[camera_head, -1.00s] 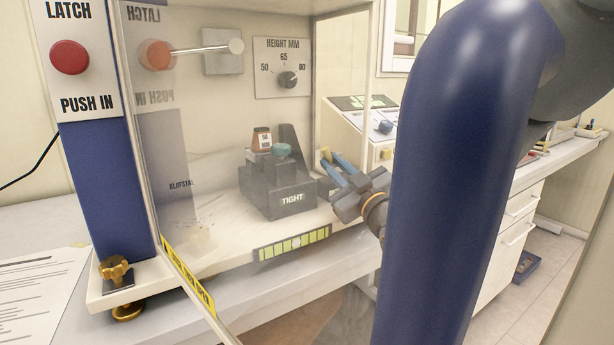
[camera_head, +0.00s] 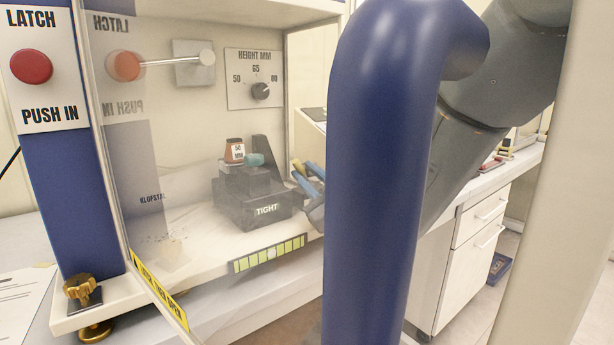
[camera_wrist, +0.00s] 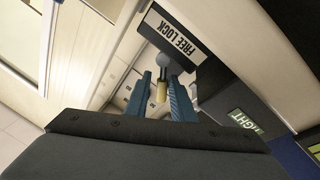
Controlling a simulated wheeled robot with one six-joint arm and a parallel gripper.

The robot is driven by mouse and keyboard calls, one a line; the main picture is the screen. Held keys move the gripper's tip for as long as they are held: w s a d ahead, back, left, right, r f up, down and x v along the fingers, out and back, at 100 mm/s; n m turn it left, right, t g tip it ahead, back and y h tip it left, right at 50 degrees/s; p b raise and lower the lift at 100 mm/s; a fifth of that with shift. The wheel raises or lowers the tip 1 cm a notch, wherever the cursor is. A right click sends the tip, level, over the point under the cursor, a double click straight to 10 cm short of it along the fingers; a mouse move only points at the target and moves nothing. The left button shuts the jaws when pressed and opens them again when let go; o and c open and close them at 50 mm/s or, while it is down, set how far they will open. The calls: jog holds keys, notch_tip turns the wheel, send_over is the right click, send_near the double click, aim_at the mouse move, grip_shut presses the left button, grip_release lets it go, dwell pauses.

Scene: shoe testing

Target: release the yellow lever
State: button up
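The yellow lever (camera_wrist: 160,92) shows in the wrist view as a short yellow grip under a grey ball, beside a dark plate reading FREE LOCK (camera_wrist: 174,38). My gripper (camera_wrist: 163,84) has blue fingers, one on each side of the yellow grip. The fingers stand apart, with a narrow gap visible; contact is hard to tell. In the head view the yellow lever (camera_head: 297,166) is a small yellow tip at the ends of my gripper (camera_head: 307,174), just right of the dark block marked TIGHT (camera_head: 266,209).
A clear panel with a yellow warning strip (camera_head: 160,290) stands in front of the cabinet. A red latch button (camera_head: 32,66) is at left.

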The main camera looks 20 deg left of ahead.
jog(key=b+v, duration=0.1)
jog(key=v, duration=0.6)
jog(key=shift+s+d+f, duration=0.1)
jog(key=shift+s+d, duration=0.1)
jog(key=shift+d, duration=0.15)
